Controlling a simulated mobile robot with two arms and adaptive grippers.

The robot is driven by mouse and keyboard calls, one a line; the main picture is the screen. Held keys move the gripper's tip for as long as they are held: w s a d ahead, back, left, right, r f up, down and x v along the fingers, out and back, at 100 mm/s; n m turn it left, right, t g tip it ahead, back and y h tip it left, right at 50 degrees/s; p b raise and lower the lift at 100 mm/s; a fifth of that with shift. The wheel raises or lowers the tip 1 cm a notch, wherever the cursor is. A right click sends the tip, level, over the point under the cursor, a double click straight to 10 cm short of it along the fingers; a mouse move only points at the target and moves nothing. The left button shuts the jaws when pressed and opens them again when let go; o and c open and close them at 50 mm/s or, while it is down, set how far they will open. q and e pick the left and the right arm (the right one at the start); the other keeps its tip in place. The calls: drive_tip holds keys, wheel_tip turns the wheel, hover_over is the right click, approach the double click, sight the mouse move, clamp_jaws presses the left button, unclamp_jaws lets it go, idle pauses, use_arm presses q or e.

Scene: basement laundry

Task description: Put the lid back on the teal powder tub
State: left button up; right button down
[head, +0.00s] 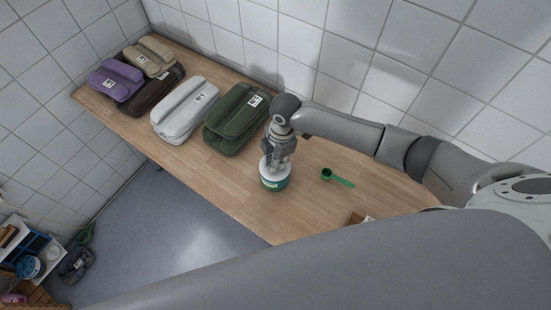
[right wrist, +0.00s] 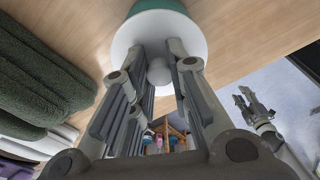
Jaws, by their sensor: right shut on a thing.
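The teal powder tub (head: 275,184) stands upright on the wooden table near its front edge. The round white lid (head: 265,166) is over the tub's top, roughly level; I cannot tell whether it is fully seated. My right gripper (head: 279,158) comes down from above and is shut on the lid's knob. In the right wrist view, the knob (right wrist: 159,72) is between the two fingers, with the white lid (right wrist: 130,38) behind it and a strip of the teal tub (right wrist: 158,6) beyond. My left gripper (right wrist: 254,104) shows small in the right wrist view, empty, its fingers apart.
A green scoop (head: 338,178) lies right of the tub. A dark green folded towel (head: 230,122) is close behind left, then a light grey one (head: 184,110) and several more. A tiled wall bounds the table's back. Bare table lies left and right of the tub.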

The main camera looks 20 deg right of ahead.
drive_tip(key=shift+p, duration=0.3)
idle(0.4)
drive_tip(key=c, duration=1.3)
unclamp_jaws()
drive_tip(key=o, duration=0.5)
drive_tip(key=shift+r+p, duration=3.5)
drive_tip(key=shift+p, duration=0.1)
